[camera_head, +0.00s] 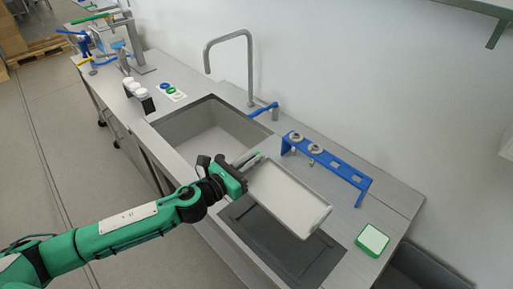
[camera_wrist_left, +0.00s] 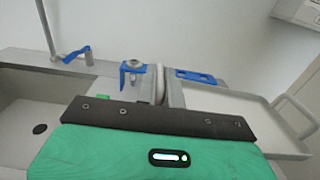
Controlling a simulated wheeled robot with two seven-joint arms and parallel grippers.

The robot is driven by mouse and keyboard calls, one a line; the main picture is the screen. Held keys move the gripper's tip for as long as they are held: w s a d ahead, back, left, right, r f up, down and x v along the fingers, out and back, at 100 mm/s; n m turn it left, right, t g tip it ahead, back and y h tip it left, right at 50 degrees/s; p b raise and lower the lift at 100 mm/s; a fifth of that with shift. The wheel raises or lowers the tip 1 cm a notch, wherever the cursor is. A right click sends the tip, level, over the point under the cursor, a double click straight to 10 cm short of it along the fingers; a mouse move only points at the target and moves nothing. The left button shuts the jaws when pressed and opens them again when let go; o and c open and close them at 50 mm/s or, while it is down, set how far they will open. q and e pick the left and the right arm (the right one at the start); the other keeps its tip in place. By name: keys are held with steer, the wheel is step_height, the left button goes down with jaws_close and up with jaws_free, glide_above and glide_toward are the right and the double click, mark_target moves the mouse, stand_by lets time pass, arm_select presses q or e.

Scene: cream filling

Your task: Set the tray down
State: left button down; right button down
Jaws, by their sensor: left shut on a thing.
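A pale grey tray (camera_head: 287,197) with a raised rim hangs in the air over the counter, tilted in the head view. My left gripper (camera_head: 250,162) is shut on its left end, just right of the sink. In the left wrist view the tray (camera_wrist_left: 228,101) extends to the right from the gripper (camera_wrist_left: 161,88), with a handle at its far end. Beneath the tray in the head view is a dark grey recessed panel (camera_head: 283,259), partly hidden by the tray. My right gripper is in neither view.
A sink (camera_head: 205,132) with a tall faucet (camera_head: 250,75) lies left of the tray. A blue rack (camera_head: 345,170) with metal rings stands behind it. A green-rimmed white block (camera_head: 373,240) sits to the right. White jars (camera_head: 133,87) stand farther along the counter.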

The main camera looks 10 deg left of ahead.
arm_select(q)
steer(key=shift+s+f, duration=0.1)
steer(key=shift+s, duration=0.25)
steer(key=s+a+f+n+t+y+b, duration=0.1)
steer(key=s+a+f+n+y, duration=0.1)
steer(key=s+a+y, duration=0.3)
steer(key=s+a+f+n+t+y+b, duration=0.1)
steer(key=s+a+f+n+t+y, duration=0.1)
steer(key=s+a+n+y, duration=0.3)
steer(key=shift+s+f+y, duration=0.3)
steer(key=shift+s+f, duration=0.35)
steer(key=shift+s, duration=0.4)
steer(key=shift+a, duration=0.1)
